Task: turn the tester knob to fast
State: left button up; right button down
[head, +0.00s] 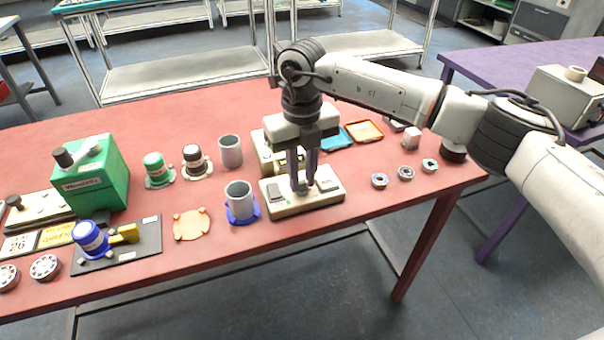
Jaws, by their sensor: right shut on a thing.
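The tester (333,199) is a low cream box near the front edge of the red table, with a dark button or panel on its left part. My right gripper (303,183) points straight down over it, its fingers shut on the tester knob (301,187) on the box's top. The knob is mostly hidden between the fingers, and its setting cannot be read. My left gripper does not show in the head view.
A grey cup (239,203) in a blue ring stands just left of the tester. A cream device (265,156) stands behind it. Several bearings (406,173) lie to the right. A green machine (91,172) stands at the left.

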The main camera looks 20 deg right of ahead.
aim_at(302, 181)
jog(key=shift+m, duration=0.6)
jog(key=c, duration=1.6)
grip_release()
notch_tip(302, 181, up, 10)
jog(key=shift+r, duration=0.2)
